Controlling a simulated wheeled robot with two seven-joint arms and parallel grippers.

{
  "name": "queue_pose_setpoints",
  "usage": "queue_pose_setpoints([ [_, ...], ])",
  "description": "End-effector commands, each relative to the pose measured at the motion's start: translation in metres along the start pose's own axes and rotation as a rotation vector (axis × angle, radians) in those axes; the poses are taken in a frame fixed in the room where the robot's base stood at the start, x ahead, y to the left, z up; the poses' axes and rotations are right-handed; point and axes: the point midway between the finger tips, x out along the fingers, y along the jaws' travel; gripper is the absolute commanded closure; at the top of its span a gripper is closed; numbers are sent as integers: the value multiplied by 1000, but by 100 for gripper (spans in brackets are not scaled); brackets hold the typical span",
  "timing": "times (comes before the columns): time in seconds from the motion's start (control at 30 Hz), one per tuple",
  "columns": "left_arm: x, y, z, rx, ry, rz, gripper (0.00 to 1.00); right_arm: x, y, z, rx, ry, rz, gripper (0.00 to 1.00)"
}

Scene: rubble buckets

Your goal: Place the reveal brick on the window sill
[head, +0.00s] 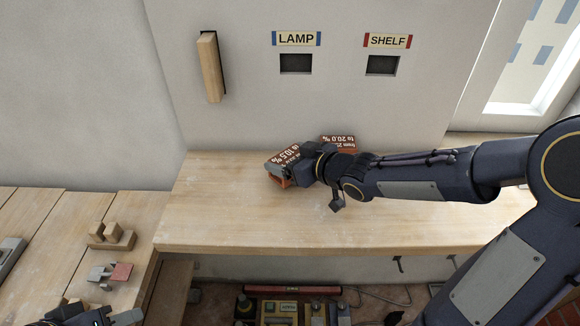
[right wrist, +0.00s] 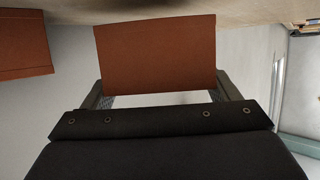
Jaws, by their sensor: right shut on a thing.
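My right gripper (head: 288,172) reaches in from the right over the wooden bench and is shut on a red-brown brick (head: 283,160) with white lettering ending in "10.5 %". In the right wrist view this brick (right wrist: 155,55) sits between the two fingers, its plain face toward the camera. A second lettered brick (head: 339,139), reading "20.0 %", stands behind my wrist, partly hidden. Which brick is the reveal brick, I cannot tell for sure. The window (head: 540,50) is at the upper right; my arm hides part of the sill area (head: 465,139). My left gripper (head: 100,317) is cut off at the bottom left.
The wooden bench top (head: 220,215) is mostly clear. The wall behind carries a wooden handle (head: 209,67) and slots labelled LAMP (head: 296,64) and SHELF (head: 382,65). Small blocks (head: 110,236) lie on the lower left table. A red level (head: 292,290) and tools are below the bench.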

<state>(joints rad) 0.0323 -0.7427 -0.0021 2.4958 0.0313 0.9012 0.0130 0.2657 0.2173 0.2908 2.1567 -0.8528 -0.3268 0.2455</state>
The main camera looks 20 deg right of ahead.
Motion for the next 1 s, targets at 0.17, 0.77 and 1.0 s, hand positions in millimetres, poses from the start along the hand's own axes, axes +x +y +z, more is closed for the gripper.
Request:
queue_pose_setpoints([
  [0.17, 9, -4, 5, 0, -1, 0, 64, 7, -1, 18, -1, 1, 0, 47],
  [0.77, 11, -5, 6, 0, -1, 0, 64, 8, -1, 21, -1, -1, 0, 0],
  [1.0, 5, -2, 3, 0, -1, 0, 64, 5, -1, 14, -1, 0, 0, 0],
])
